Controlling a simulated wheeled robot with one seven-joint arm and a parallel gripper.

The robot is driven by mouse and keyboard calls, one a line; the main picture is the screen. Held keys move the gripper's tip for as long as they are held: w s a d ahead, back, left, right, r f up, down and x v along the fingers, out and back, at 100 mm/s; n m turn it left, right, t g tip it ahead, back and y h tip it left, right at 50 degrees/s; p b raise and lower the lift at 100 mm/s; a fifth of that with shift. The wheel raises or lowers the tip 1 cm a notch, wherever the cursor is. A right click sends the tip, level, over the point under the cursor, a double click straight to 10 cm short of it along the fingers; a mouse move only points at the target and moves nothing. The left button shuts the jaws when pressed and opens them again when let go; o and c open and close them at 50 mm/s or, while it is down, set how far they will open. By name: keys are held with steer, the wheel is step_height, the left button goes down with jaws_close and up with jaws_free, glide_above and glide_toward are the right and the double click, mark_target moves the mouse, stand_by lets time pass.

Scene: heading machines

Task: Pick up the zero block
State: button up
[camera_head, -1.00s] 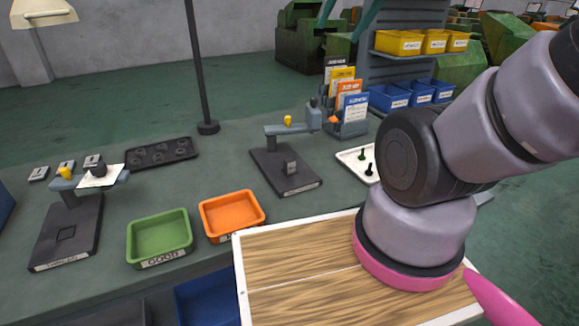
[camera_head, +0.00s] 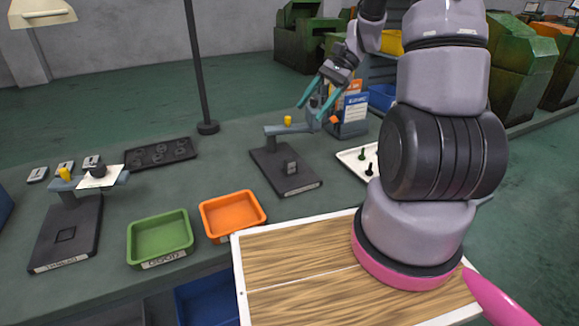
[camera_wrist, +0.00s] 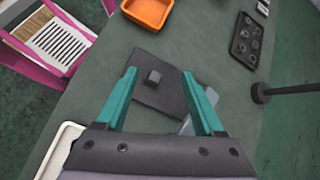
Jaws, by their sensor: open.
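A small grey block (camera_head: 291,167) with a pale mark on its front sits on the dark base of the right gauge stand (camera_head: 270,165). It may be the zero block, but I cannot read its mark. In the wrist view the block (camera_wrist: 153,77) lies on the dark plate, ahead of and between my fingers. My gripper (camera_head: 311,113) has teal fingers, spread open and empty, above and behind the stand in the head view. In the wrist view my gripper (camera_wrist: 159,74) shows nothing held. Several other small grey blocks (camera_head: 38,174) lie at the far left.
The stand's arm with a yellow knob (camera_head: 287,120) rises behind the block. An orange tray (camera_head: 232,214) and a green tray (camera_head: 160,237) stand at left front. A black pole (camera_head: 197,70), a card rack (camera_head: 350,108) and a white tray (camera_head: 352,158) are nearby.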

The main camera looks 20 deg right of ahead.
mark_target(286, 164)
steer(key=f+m+y, duration=0.1)
steer(key=f, duration=0.3)
steer(key=w+f+m+y, duration=0.1)
steer(key=f+m+y, duration=0.1)
steer(key=f, duration=0.3)
steer(key=w+f+m+y, duration=0.1)
steer(key=f, duration=0.3)
steer(key=shift+d+f+m+y, duration=0.25)
steer(key=shift+d+m+y, duration=0.05)
steer(key=shift+d+y, duration=0.1)
steer(key=shift+w+a+f, duration=0.1)
steer(key=shift+a+f, duration=0.05)
steer(key=shift+f, duration=0.4)
steer(key=x, duration=0.5)
steer(key=shift+a, duration=0.1)
steer(key=shift+s+r+x, duration=0.15)
steer(key=shift+x, duration=1.2)
steer(key=shift+s+r+x, duration=0.1)
steer(key=shift+s+x, duration=0.1)
steer(key=shift+x, duration=1.15)
jaws_close()
